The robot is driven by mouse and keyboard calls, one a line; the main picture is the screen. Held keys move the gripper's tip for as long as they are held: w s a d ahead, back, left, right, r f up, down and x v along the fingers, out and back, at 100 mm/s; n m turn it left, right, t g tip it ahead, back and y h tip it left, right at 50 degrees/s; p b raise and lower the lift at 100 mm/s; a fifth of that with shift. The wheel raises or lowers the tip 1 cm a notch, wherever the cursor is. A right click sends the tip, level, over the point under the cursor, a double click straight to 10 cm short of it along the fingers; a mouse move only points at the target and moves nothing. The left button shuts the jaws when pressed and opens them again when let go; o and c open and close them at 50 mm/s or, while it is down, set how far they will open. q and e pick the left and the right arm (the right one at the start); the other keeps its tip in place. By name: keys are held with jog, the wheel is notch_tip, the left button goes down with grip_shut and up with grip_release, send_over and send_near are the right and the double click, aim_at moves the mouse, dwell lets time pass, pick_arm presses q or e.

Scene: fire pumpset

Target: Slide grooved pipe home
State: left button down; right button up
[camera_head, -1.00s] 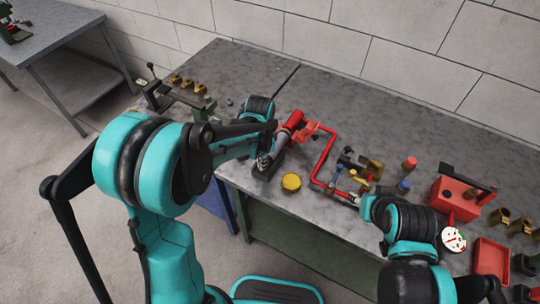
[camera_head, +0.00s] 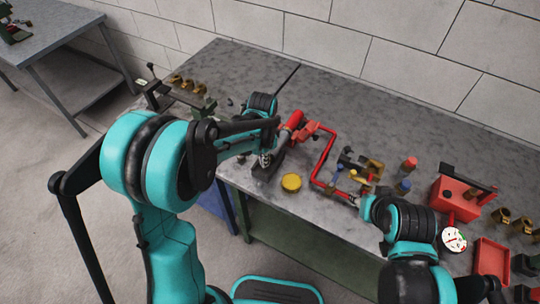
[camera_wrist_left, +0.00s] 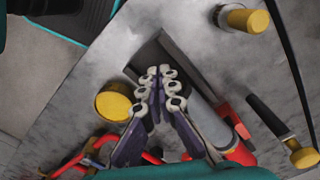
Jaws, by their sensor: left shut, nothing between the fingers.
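A grey pipe with a red end (camera_head: 293,121) lies on the bench left of the centre. In the left wrist view its grey body (camera_wrist_left: 199,112) slants down to the red end. A bent red pipe (camera_head: 326,155) runs from a red bracket toward the front right. I cannot tell which is the grooved pipe. My left gripper (camera_head: 265,159) is beside the grey pipe. In the left wrist view, its fingers (camera_wrist_left: 159,73) are shut together and empty, apart from any grip on the pipe. My right gripper (camera_head: 355,199) is at the bent pipe's lower end; its jaws are too small to read.
A yellow cap (camera_head: 291,182) sits near the bench's front edge. Brass and blue fittings (camera_head: 362,170) crowd behind the bent pipe. A red box (camera_head: 456,198), a dial and a red tray (camera_head: 491,256) stand at the right.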

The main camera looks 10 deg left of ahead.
pick_arm(q)
jog(key=shift+s, duration=0.15)
jog(key=shift+s+a, duration=0.2)
jog(key=shift+s, duration=0.2)
notch_tip(320, 180, up, 7)
jog(key=p, duration=0.5)
dwell(0.5)
jog(key=s+a+r+n+t+b, duration=0.2)
jog(key=s+a+n+t+b, duration=0.1)
jog(key=s+n, duration=0.2)
jog(key=s+a+r+n+t+b, duration=0.1)
jog(key=s+a+n+t+b, duration=0.2)
jog(key=s, duration=0.6)
jog(key=shift+s+a+r+n+t+b, duration=0.15)
jog(key=shift+s+r+n+t+b, duration=0.4)
jog(key=shift+n, duration=0.45)
